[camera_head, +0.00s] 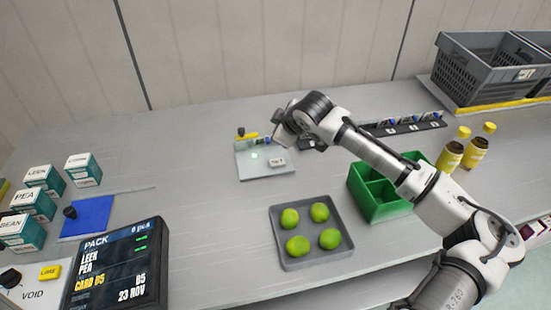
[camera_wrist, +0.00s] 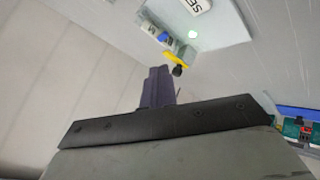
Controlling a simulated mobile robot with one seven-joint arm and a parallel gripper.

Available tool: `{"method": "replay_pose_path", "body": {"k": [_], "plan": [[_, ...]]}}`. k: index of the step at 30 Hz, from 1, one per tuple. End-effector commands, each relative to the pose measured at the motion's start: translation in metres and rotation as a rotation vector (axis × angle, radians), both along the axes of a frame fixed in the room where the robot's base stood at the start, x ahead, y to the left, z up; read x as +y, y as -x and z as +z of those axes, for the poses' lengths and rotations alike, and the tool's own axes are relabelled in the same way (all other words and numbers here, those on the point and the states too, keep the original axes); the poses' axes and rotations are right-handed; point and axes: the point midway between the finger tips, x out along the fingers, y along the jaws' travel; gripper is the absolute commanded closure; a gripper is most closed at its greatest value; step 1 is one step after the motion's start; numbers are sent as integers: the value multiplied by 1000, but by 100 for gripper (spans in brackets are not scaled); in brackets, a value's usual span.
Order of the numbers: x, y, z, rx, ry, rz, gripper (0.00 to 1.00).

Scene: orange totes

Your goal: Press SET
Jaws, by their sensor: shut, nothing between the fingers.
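The SET button (camera_wrist: 198,4) is a white block on a pale grey panel (camera_wrist: 232,24), at the top of the wrist view and partly cut off; only "SE" reads. In the head view the panel (camera_head: 250,172) lies on the middle of the bench, with the white button (camera_head: 277,162) at its right and a small green light (camera_head: 254,155) beside it. My gripper (camera_head: 276,142) is just above the panel's back right edge, tilted. In the wrist view my gripper (camera_wrist: 158,74) shows its dark fingers together and empty, apart from the button. I cannot tell its exact height.
A yellow-and-black knob (camera_head: 241,134) stands at the panel's back left. A grey tray (camera_head: 284,259) with several green limes is in front, a green divided box (camera_head: 365,202) to the right. A PACK display (camera_head: 115,262) and seed boxes (camera_head: 40,205) are at left.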

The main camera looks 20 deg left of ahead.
Motion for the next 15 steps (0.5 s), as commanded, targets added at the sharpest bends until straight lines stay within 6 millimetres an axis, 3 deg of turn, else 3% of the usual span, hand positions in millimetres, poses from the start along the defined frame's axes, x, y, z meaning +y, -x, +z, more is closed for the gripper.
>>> {"method": "replay_pose_path", "body": {"k": [8,15], "plan": [[0,0,-3,-2,-1,1,100],[0,0,-24,-2,2,0,100]]}}
